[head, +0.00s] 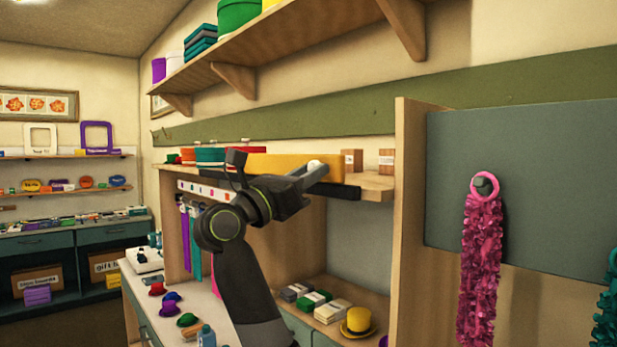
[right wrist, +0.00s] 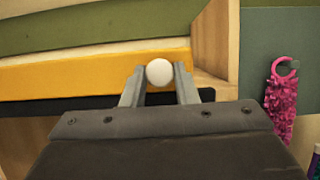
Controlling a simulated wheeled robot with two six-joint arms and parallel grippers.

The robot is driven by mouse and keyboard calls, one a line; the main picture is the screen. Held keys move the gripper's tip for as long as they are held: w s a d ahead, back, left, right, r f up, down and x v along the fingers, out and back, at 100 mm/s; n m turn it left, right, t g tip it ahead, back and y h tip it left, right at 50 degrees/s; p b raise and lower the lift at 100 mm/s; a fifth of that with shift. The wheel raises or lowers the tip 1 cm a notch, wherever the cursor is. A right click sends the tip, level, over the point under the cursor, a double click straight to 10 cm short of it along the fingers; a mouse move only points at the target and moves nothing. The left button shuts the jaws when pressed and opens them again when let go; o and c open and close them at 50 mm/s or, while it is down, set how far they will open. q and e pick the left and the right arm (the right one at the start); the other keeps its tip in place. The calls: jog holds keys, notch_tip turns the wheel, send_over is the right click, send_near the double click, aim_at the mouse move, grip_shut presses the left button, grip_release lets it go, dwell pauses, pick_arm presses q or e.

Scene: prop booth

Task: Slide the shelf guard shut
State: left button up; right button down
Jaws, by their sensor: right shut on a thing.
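The shelf guard (head: 278,163) is a long yellow panel along the front of the wooden shelf, and it also shows in the right wrist view (right wrist: 70,77). A white round knob (right wrist: 159,72) sits near the guard's right end. My right gripper (right wrist: 159,80) is shut on the knob, with one finger on each side. In the head view the gripper (head: 318,170) is at the shelf's front, and the arm hides part of the guard's left side. The shelf right of the guard's end is uncovered. My left gripper is not in view.
Small boxes (head: 386,160) stand on the shelf right of the guard. A tall wooden side panel (head: 408,220) closes off the right. A pink garland (head: 482,260) hangs on a grey board. Hats (head: 357,322) and stacks lie on the counter below.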

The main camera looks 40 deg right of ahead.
jog(key=shift+f, duration=0.1)
jog(key=c, duration=1.5)
grip_release()
jog(key=o, duration=0.4)
jog(key=shift+s, duration=0.25)
jog(key=shift+c, duration=0.2)
pick_arm(q)
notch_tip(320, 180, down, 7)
jog(key=b, duration=0.7)
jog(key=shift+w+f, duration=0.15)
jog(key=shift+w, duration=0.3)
pick_arm(e)
jog(key=v, duration=1.7)
jog(key=shift+a, duration=0.25)
jog(key=shift+w+d, duration=0.1)
jog(key=shift+w, duration=0.05)
